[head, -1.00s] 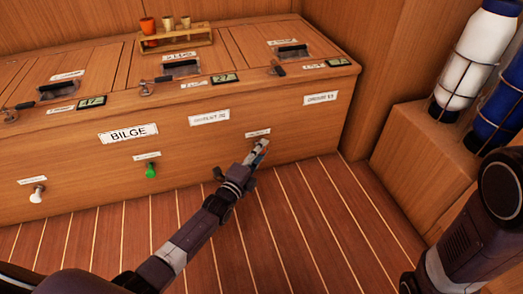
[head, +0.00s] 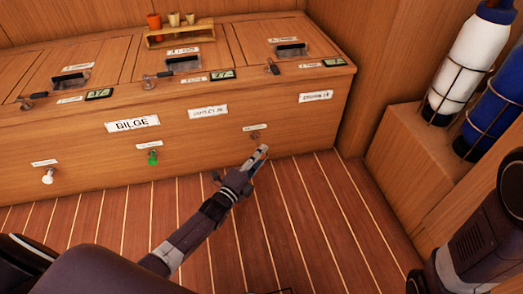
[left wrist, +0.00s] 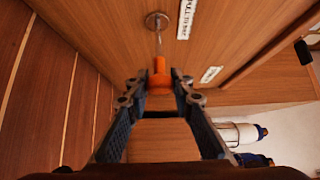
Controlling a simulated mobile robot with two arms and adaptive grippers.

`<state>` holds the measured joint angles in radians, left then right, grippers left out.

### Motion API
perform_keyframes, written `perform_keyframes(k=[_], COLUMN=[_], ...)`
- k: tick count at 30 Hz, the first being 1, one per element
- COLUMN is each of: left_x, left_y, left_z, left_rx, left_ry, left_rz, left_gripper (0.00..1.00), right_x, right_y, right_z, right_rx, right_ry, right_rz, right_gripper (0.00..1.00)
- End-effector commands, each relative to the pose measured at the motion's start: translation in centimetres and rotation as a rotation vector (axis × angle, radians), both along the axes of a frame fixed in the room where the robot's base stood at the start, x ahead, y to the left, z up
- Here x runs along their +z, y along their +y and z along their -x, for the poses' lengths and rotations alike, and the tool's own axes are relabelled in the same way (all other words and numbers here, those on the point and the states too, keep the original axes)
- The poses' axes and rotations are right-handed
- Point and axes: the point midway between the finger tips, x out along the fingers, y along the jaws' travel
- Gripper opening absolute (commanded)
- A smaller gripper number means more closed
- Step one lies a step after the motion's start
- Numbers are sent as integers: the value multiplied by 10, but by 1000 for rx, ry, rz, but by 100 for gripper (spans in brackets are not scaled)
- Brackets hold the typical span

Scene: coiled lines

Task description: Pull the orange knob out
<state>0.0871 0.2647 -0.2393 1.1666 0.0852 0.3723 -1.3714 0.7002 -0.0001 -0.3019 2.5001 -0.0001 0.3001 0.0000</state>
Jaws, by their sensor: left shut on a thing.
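The orange knob (left wrist: 159,76) sits between the fingertips of my left gripper (left wrist: 159,82) in the left wrist view. A thin metal stem runs from it to a round metal plate (left wrist: 157,21) on the wooden cabinet front, so the knob stands out from the panel. In the head view my left gripper (head: 260,157) is shut on the knob, of which only a small orange bit shows, just in front of and below its plate (head: 255,134). My right arm shows at the right edge; its gripper is out of view.
A green knob (head: 153,158) and a white knob (head: 48,176) are on the same cabinet front (head: 200,145), further left. Small cups stand in a wooden rack (head: 180,37) on top. White and blue bottles stand in racks at the right. The striped floor (head: 310,215) is clear.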

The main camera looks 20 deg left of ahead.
Motion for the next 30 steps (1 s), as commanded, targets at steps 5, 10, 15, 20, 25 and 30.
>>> perform_keyframes(k=[5, 10, 15, 20, 25, 30], left_x=[-2, -2, -1, -1, -2, -2], left_y=[0, 0, 0, 1, 4, 10], left_z=[0, 0, 0, 1, 15, 46], left_rx=[0, 0, 0, 0, 1, 1], left_ry=[3, 2, 1, 1, 2, 4], left_rz=[-2, -1, -1, -1, -1, -2], left_gripper=[0, 36, 39, 39, 39, 39], right_x=[-1, -1, -1, 0, 0, 0], right_y=[0, 0, 0, -2, -1, -1], right_z=[0, 0, 0, -2, -1, -1], right_rx=[1, 1, 0, -2, -1, -1], right_ry=[0, 0, 0, 4, 3, 1], right_rz=[0, 0, 0, -5, -3, -2], right_gripper=[32, 32, 32, 32, 32, 32])
